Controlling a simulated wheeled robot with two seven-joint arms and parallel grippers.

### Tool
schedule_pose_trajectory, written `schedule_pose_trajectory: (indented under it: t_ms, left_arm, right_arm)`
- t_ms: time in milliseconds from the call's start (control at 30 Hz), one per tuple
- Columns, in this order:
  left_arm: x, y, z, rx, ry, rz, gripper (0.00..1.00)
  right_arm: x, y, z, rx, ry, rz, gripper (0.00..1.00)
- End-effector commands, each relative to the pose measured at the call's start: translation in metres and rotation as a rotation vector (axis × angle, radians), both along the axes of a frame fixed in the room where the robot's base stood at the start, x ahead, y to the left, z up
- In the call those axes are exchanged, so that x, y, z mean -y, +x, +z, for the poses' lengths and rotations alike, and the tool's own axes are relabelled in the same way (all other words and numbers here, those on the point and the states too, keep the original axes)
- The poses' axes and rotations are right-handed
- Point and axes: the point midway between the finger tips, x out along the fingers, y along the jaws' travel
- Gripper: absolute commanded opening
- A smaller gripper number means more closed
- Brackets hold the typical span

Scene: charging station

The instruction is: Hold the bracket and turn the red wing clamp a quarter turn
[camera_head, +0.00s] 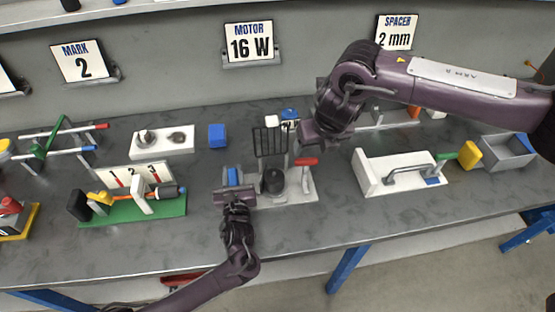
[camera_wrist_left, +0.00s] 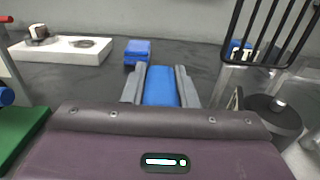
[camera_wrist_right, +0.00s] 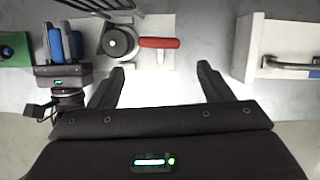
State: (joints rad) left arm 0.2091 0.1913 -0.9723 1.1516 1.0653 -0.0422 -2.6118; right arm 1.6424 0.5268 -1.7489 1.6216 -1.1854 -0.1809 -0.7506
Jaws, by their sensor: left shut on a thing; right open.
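The red wing clamp (camera_head: 306,161) points to the right on a light grey bracket (camera_head: 300,190) with a dark round part and a black grille. In the right wrist view the red wing clamp (camera_wrist_right: 158,43) lies roughly level, left to right. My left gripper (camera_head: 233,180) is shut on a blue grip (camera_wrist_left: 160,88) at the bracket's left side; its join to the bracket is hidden. My right gripper (camera_head: 318,138) is open and empty near the clamp. In the right wrist view the clamp shows beyond the gap between the right gripper's fingertips (camera_wrist_right: 161,68).
A white block with a grey handle (camera_head: 375,180) stands right of the bracket. A green stand with numbers (camera_head: 130,212) is to the left. A blue block (camera_head: 217,136) and a white tray (camera_head: 165,142) lie behind. The bench front is clear.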

Motion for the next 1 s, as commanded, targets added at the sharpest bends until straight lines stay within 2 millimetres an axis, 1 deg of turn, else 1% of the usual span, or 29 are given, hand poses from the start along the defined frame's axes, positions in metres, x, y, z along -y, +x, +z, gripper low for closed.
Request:
schedule_pose_trajectory:
  t_ms: [33, 67, 233, 367, 500, 633, 700, 767, 867, 1000]
  left_arm:
    - [0.000, 0.000, 0.000, 0.000, 0.000, -0.001, 0.00]
    - [0.000, 0.000, 0.000, 0.000, 0.000, -0.001, 0.00]
    - [0.000, 0.000, 0.000, 0.001, 0.000, -0.001, 0.00]
    - [0.000, 0.000, 0.000, 0.001, 0.001, -0.001, 0.00]
    - [0.000, 0.000, 0.000, 0.000, 0.000, 0.000, 0.00]
    - [0.000, 0.000, 0.000, 0.000, 0.000, 0.000, 0.00]
    - [0.000, 0.000, 0.000, 0.000, 0.000, 0.000, 0.00]
    - [0.000, 0.000, 0.000, 0.000, 0.000, 0.000, 0.00]
    - [0.000, 0.000, 0.000, 0.000, 0.000, 0.000, 0.00]
    - [0.000, 0.000, 0.000, 0.000, 0.000, 0.000, 0.00]
  right_arm:
    - [-0.001, 0.003, 0.000, -0.013, -0.008, -0.001, 0.80]
    - [-0.001, 0.004, -0.001, -0.027, -0.014, -0.003, 0.83]
    - [-0.002, 0.018, -0.001, -0.141, -0.059, -0.030, 0.84]
    - [-0.004, 0.027, 0.008, -0.226, -0.082, -0.066, 0.84]
    - [-0.009, 0.034, 0.021, -0.287, -0.087, -0.108, 0.84]
    - [-0.012, 0.037, 0.030, -0.318, -0.084, -0.131, 0.84]
    - [-0.013, 0.038, 0.030, -0.324, -0.083, -0.138, 0.84]
    - [-0.013, 0.038, 0.027, -0.329, -0.082, -0.140, 0.84]
    - [-0.013, 0.038, 0.014, -0.330, -0.082, -0.140, 0.84]
    - [-0.013, 0.037, -0.013, -0.332, -0.083, -0.140, 0.84]
